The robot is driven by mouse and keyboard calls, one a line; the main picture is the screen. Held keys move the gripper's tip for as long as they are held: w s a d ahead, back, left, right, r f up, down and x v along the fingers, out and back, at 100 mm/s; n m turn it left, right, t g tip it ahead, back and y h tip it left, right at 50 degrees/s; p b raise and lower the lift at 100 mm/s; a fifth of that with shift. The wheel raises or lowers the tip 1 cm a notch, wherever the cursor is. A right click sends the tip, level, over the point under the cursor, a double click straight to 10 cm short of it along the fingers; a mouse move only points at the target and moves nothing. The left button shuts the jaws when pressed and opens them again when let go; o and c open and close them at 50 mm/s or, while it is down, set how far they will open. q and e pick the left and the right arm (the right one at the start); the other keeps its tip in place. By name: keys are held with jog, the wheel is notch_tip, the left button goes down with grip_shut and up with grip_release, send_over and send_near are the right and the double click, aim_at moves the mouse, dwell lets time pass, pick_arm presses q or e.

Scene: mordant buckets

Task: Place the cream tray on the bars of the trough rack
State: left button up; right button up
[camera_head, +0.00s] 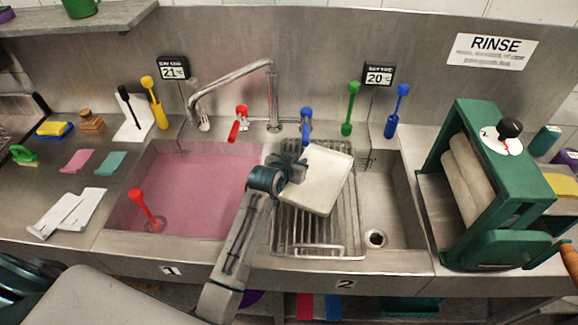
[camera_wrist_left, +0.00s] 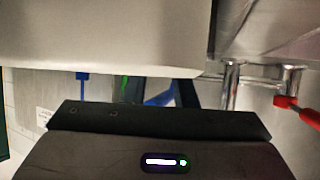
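The cream tray (camera_head: 326,182) is above the trough rack in basin 2 and looks tilted. My left gripper (camera_head: 299,171) is shut on its left edge. The trough rack (camera_head: 318,243) is a set of metal bars across the left part of the basin. The tray hides its far part, and I cannot tell whether the tray touches the bars. In the left wrist view the tray (camera_wrist_left: 100,35) fills the top, close to the camera, with part of a dark gripper finger (camera_wrist_left: 185,95) below it. My right gripper is not in view.
Basin 1 (camera_head: 190,190) holds pink liquid and a red plunger (camera_head: 146,207). The tap (camera_head: 232,78) and red and blue valve handles stand behind the rack. A green roller press (camera_head: 478,185) is at right. The right side of basin 2 (camera_head: 385,195) is empty, with a drain.

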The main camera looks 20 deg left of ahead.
pick_arm(q)
jog(key=b+v, duration=0.2)
jog(key=v, duration=0.9)
jog(key=shift+s, duration=0.2)
